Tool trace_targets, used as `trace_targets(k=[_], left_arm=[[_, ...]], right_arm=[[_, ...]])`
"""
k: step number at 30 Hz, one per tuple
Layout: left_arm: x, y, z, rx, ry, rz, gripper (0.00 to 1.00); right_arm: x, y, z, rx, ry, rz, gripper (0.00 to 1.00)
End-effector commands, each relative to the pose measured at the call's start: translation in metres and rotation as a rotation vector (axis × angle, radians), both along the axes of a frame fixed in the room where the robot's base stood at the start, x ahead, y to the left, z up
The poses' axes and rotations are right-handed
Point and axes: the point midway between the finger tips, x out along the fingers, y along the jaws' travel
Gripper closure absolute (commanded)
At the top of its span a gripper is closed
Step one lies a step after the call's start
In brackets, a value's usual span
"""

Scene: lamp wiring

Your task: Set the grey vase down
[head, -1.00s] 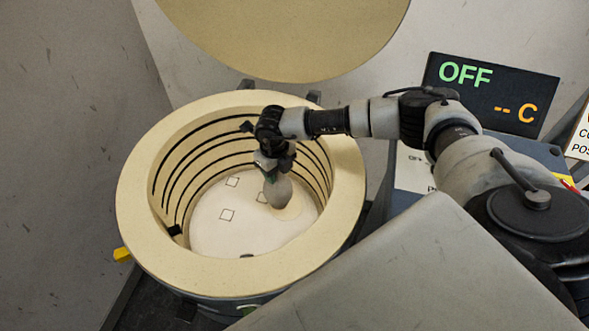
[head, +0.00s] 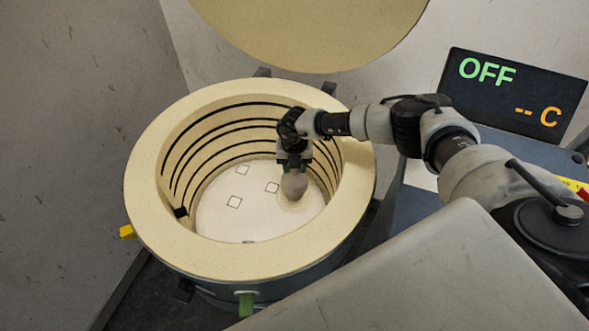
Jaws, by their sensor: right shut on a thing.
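The vase looks about upright. I cannot tell whether its base touches the floor. My left gripper is not in view.
The thick kiln rim (head: 150,215) surrounds the chamber, with dark heating coils (head: 190,150) along the wall. The round lid (head: 310,30) stands open behind. A dark display (head: 512,95) reads OFF and "-- C". The left part of the floor is clear.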

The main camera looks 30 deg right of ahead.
Motion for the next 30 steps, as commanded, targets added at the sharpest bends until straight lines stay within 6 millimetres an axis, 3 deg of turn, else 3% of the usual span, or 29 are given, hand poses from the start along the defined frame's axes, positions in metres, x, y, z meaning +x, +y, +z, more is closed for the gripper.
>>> trace_targets(k=[4, 16, 17, 21, 30], left_arm=[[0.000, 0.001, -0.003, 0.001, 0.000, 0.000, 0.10], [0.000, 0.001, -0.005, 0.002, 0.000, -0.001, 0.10], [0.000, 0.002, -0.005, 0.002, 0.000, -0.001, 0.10], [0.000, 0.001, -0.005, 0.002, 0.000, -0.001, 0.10], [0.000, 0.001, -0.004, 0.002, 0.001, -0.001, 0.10]], right_arm=[[0.001, 0.000, -0.016, 0.000, -0.001, 0.000, 1.00], [0.000, 0.000, -0.021, 0.001, 0.000, 0.001, 1.00], [0.000, 0.000, -0.022, 0.000, 0.000, 0.001, 0.58], [0.000, 0.000, -0.021, 0.000, 0.001, 0.001, 0.37], [0.000, 0.000, -0.019, 0.000, 0.000, 0.001, 0.34]])
